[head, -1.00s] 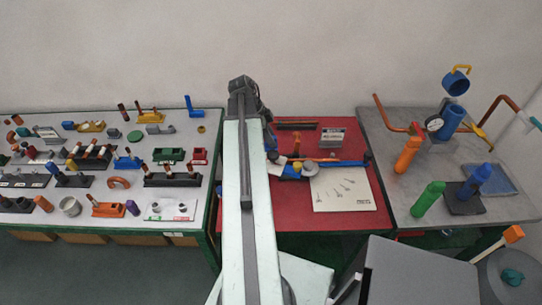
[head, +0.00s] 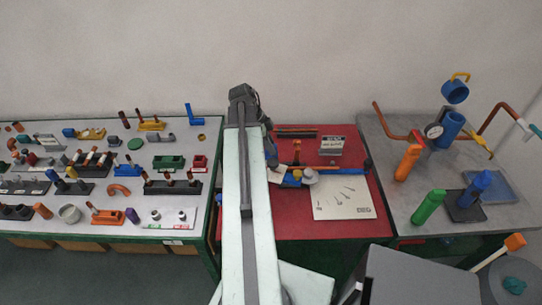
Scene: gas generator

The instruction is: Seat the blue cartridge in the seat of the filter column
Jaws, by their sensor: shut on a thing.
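The blue cartridge (head: 476,188) stands at the right side of the grey table, on a small dark base plate (head: 463,212). The filter column (head: 449,130) is a blue upright tube at the back of that table. A round blue cap with a yellow handle (head: 455,92) shows raised above it. The inside of the column and its seat cannot be made out. My pale arm rises through the middle of the view, over the gap between the left table and the red table. My gripper's fingertips do not show; the arm hides whatever is behind it.
A gauge (head: 433,131) and copper pipes flank the column. A blue tray (head: 492,186) lies at right. The red table (head: 283,223) holds a paper sheet; the left table is crowded.

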